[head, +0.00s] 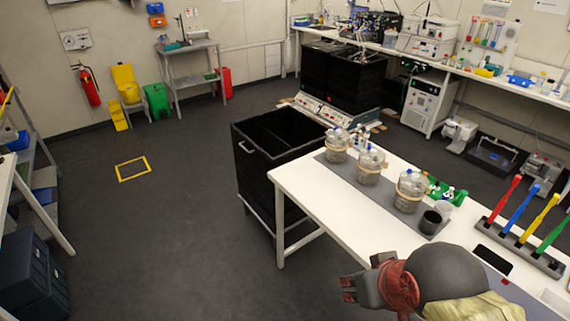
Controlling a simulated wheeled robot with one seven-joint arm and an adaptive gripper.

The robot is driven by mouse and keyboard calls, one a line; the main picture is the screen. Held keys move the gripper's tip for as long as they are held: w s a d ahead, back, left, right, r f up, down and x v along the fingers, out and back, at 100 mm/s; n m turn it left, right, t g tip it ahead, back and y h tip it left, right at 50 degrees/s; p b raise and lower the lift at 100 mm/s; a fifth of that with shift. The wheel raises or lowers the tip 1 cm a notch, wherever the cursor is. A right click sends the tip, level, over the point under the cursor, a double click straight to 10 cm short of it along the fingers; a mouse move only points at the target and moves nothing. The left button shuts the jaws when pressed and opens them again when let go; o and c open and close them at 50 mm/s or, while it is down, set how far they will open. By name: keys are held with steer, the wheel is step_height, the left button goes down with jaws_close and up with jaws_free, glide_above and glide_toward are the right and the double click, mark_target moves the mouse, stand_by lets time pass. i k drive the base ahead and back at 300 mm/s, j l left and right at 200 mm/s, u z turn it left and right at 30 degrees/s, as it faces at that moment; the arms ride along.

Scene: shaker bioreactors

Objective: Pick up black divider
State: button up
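A black open-topped bin (262,178) with a light handle stands on a wheeled metal frame, left of the white table. A dark upright panel (273,134) shows inside it and seems to split it into compartments; this may be the black divider, but it is hard to make out against the dark walls. The lower inside of the bin is hidden. My gripper (349,290) is at the bottom centre, in front of the table's near edge. It is well apart from the bin and holds nothing that I can see. Its finger opening is too small to judge.
The white table (318,208) carries several glass jars on a grey mat, a dark cup (430,222) and a rack of coloured tools (520,250). More black bins (342,78) stand at the back. The floor at left is clear around a yellow marked square (133,168).

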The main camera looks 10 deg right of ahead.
mark_target(274, 144)
steer(key=i+j, duration=0.15)
steer(key=i, duration=0.75)
steer(key=l+z, duration=0.05)
